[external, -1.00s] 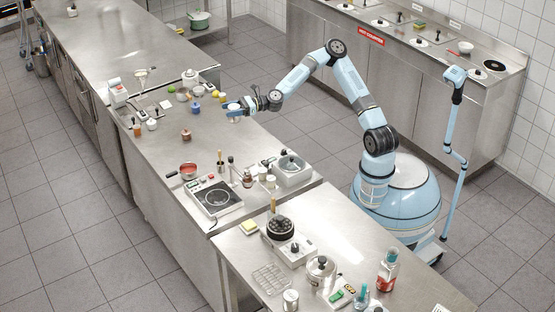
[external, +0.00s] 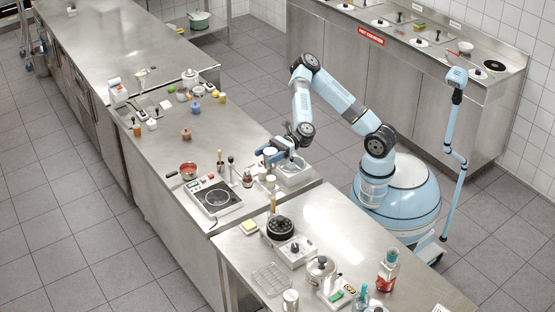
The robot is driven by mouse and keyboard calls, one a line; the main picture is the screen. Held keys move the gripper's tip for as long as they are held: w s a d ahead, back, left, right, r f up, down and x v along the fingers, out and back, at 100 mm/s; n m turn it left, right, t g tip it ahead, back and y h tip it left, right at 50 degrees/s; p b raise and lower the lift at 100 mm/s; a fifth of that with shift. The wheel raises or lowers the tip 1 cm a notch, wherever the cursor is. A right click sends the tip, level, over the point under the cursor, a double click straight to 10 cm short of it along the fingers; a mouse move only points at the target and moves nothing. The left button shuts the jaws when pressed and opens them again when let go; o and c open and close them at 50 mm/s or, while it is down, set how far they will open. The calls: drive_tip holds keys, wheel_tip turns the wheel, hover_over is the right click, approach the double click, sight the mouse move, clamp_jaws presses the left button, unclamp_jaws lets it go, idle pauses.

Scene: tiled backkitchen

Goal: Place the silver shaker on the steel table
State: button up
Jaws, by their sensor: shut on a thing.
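My gripper (external: 268,156) is shut on a small pale, silvery item, which I take to be the silver shaker (external: 270,151). Only its top shows between the blue fingers. It is held upright, over the right edge of the middle steel counter (external: 215,150), near the grey appliance and small jars. I cannot tell its exact height above the surface. The nearer steel table (external: 335,215) stands in front, with a bare shiny stretch along its back right.
The grey appliance (external: 294,172) and a cream jar (external: 270,181) are close to the gripper. A hot plate (external: 216,198) is to the left. The steel table carries a black burner (external: 280,229), a pot (external: 321,268) and a red-labelled bottle (external: 388,268).

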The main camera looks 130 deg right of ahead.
drive_tip(key=s+a+n+g+y, duration=0.1)
drive_tip(key=s+a+n+y, duration=0.15)
drive_tip(key=s+a, duration=0.7)
drive_tip(key=s+a+n+g+y, duration=0.1)
drive_tip(key=s+a+n+y, duration=0.2)
drive_tip(key=a, duration=1.2)
drive_tip(key=s+a+n+g+y, duration=0.1)
drive_tip(key=s+a+g+y, duration=0.15)
drive_tip(key=s+a, duration=0.7)
wheel_tip(320, 180, down, 12)
drive_tip(key=w+a, duration=0.3)
drive_tip(key=shift+m+t, duration=0.25)
drive_tip(key=shift+t, duration=0.2)
drive_tip(key=w+a+f, duration=0.2)
drive_tip(key=w+f, duration=0.1)
drive_tip(key=w+a+f, duration=0.2)
drive_tip(key=w+f, duration=0.1)
drive_tip(key=w, duration=0.1)
drive_tip(key=w+a+f, duration=0.2)
drive_tip(key=w+f, duration=0.1)
drive_tip(key=w, duration=0.1)
drive_tip(key=shift+w+a+f, duration=0.1)
drive_tip(key=shift+a, duration=0.15)
drive_tip(key=shift+w+f, duration=0.15)
drive_tip(key=shift+f, duration=1.6)
